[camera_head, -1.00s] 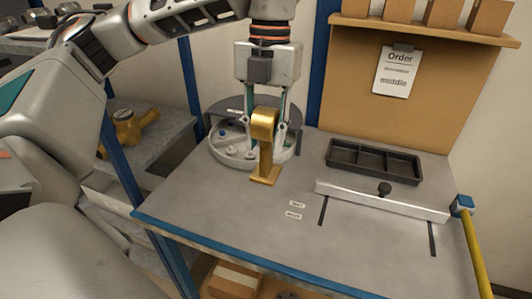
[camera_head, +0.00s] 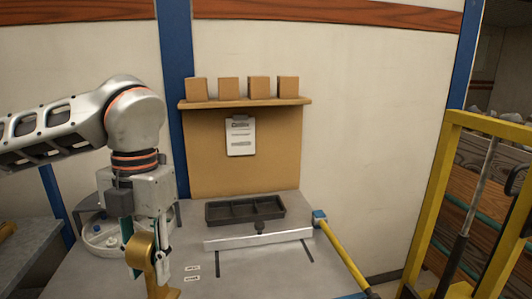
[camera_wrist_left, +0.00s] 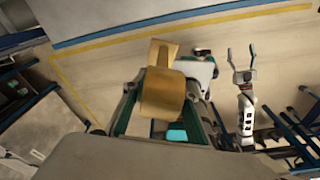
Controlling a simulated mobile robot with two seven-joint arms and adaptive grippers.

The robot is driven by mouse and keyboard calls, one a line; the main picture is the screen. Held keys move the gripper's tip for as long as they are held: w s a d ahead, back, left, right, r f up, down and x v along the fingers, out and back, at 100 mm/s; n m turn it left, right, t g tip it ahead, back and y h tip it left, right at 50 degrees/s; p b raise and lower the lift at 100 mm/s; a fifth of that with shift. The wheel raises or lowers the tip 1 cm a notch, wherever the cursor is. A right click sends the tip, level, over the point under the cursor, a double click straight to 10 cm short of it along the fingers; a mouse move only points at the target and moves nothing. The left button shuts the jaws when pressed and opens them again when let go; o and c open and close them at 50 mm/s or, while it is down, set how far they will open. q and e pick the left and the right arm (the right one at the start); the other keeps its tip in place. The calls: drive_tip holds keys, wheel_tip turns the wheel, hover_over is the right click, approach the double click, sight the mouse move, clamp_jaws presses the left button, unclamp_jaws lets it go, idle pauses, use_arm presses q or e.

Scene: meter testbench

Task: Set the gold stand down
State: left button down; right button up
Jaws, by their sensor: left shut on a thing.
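The gold stand (camera_head: 143,252) is in my left gripper (camera_head: 149,236), low in the head view, over the front left of the grey bench. Its rounded top is between the fingers, and its foot is near the picture's bottom edge. I cannot tell whether the foot touches the bench. In the left wrist view, the stand (camera_wrist_left: 162,92) is between the two fingers of my left gripper (camera_wrist_left: 163,112). My right gripper (camera_wrist_left: 241,58) shows in the left wrist view, its fingers apart and empty, away from the stand.
A round white tray (camera_head: 103,243) is left of the stand, partly behind my arm. Two small labels (camera_head: 192,273) lie right of it. A black compartment tray (camera_head: 245,209) and a metal bar (camera_head: 258,238) are farther back. A yellow-handled lever (camera_head: 342,252) is at the right edge.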

use_arm(q)
drive_tip(key=f+m, duration=0.1)
drive_tip(key=d+f+m, duration=0.2)
drive_tip(key=shift+s+d+f+m, duration=0.1)
drive_tip(key=shift+s+d+m, duration=0.1)
drive_tip(key=shift+s+m, duration=0.1)
drive_tip(key=d+f+m+t, duration=0.1)
drive_tip(key=d+f+m, duration=0.1)
drive_tip(key=f+m, duration=0.95)
drive_tip(key=d+f+m+t, duration=0.1)
drive_tip(key=d+f+m, duration=0.2)
drive_tip(key=f+m, duration=0.85)
use_arm(e)
drive_tip(key=shift+s, duration=0.45)
drive_tip(key=shift+w+r, duration=0.1)
drive_tip(key=shift+r, duration=0.1)
drive_tip(key=c, duration=1.1)
use_arm(q)
drive_tip(key=a+f+m, duration=0.5)
drive_tip(key=a+m, duration=0.2)
drive_tip(key=a, duration=0.4)
drive_tip(key=shift+s+f+t, duration=0.3)
drive_tip(key=shift+s, duration=0.1)
use_arm(e)
drive_tip(key=shift+w+d, duration=0.15)
drive_tip(key=shift+w, duration=0.05)
